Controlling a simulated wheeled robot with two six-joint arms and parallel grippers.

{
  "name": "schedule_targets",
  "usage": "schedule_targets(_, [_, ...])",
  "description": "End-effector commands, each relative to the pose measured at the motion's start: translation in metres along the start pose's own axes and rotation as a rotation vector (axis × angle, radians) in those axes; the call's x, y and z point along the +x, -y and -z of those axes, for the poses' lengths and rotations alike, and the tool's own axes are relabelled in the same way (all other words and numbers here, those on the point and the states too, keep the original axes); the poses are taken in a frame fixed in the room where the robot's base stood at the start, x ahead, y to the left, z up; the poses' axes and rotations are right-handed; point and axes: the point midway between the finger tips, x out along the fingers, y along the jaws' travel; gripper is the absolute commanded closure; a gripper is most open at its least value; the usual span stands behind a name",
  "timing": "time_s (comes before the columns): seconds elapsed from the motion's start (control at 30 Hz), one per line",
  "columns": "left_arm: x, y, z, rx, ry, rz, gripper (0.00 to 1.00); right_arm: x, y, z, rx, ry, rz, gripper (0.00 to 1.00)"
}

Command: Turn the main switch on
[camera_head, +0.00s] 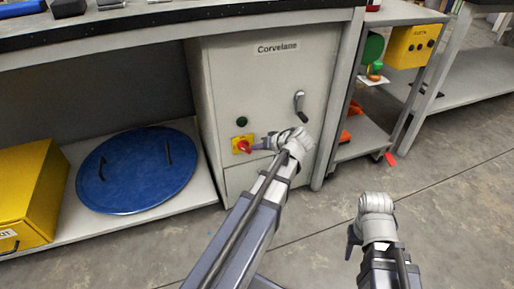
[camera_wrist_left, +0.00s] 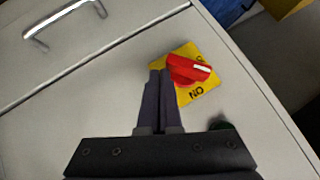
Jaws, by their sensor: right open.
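The main switch (camera_head: 243,146) is a red rotary knob on a yellow square plate, low on the front of the grey cabinet. In the left wrist view the red knob (camera_wrist_left: 188,70) has a white mark at its right end. "ON" reads upside down on the plate (camera_wrist_left: 197,95) below it; a second label is partly hidden by the knob. My left gripper (camera_head: 257,146) is right beside the switch. Its fingers (camera_wrist_left: 160,72) are together, with tips at the knob's left side; contact is unclear. My right gripper (camera_head: 353,241) is open and empty, above the floor at lower right.
A dark green round button (camera_head: 242,122) sits above the switch. A lever handle (camera_head: 300,105) is on the cabinet door. A blue round lid (camera_head: 137,180) and yellow box (camera_head: 30,195) are on the left shelf. A shelf cart (camera_head: 365,135) stands at right.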

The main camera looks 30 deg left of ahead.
Motion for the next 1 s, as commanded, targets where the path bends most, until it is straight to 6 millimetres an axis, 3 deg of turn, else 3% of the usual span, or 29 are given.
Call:
schedule_targets(0.4, [0.012,-0.008,-0.012,0.000,0.001,0.000,1.00,0.018,0.002,0.001,0.000,0.000,0.000,0.50])
schedule_targets(1.0, [0.012,-0.007,-0.012,0.000,0.000,0.000,1.00,0.018,0.002,0.001,0.000,0.000,0.000,0.50])
